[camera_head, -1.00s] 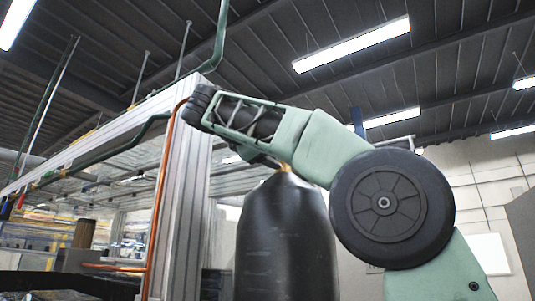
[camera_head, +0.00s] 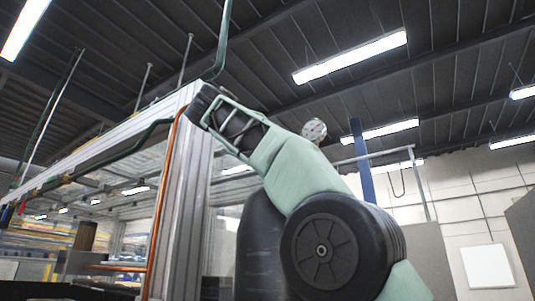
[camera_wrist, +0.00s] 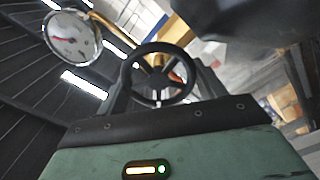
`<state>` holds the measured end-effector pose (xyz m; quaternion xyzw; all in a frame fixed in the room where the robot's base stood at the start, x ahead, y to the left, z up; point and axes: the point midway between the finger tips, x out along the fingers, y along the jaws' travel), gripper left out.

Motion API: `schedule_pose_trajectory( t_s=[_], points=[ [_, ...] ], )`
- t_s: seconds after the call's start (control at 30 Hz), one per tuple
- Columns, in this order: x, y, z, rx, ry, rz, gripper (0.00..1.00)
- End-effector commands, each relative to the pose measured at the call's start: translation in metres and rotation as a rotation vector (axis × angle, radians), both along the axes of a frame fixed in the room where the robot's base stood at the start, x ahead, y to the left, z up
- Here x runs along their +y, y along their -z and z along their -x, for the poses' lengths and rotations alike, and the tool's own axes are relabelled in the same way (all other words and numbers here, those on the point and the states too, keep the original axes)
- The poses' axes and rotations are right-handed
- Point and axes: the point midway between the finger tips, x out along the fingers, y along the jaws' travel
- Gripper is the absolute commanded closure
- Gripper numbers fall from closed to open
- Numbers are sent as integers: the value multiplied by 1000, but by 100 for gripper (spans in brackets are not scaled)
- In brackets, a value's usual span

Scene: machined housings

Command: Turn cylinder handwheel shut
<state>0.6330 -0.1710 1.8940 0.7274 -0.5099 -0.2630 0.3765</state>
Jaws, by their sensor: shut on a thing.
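The black spoked handwheel (camera_wrist: 126,74) is in the middle of the wrist view, and its rim sits between the two fingers of my gripper (camera_wrist: 158,80). The gripper is shut on the wheel. Some brass of the valve (camera_wrist: 178,69) shows behind the wheel. A round white-faced gauge (camera_wrist: 72,36) with a red mark is at the upper left; it also shows in the head view (camera_head: 314,130) above my arm. The dark cylinder (camera_head: 258,250) stands upright in the head view, partly behind my arm, which hides its top, the wheel and my gripper.
A pale metal frame post (camera_head: 190,215) with a copper pipe (camera_head: 160,210) stands left of the cylinder. A green pipe (camera_head: 120,153) runs along the frame. A blue column (camera_head: 363,160) and a pale wall (camera_head: 465,200) are behind on the right.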

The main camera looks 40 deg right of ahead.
Motion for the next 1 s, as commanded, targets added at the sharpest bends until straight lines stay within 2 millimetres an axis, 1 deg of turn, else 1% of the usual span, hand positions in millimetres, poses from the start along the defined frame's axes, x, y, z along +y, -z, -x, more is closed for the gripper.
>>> schedule_pose_trajectory(
  t_s=[0.03, 0.4, 0.6, 0.8, 1.0],
  points=[
    [1, 2, 0, -40, 1, -18, 54],
    [0, 1, 1, -364, 2, -137, 54],
    [-1, 0, 2, -510, 3, -189, 54],
    [-1, 0, 2, -615, 3, -229, 54],
    [-1, 0, 3, -674, 3, -250, 54]
  ],
)
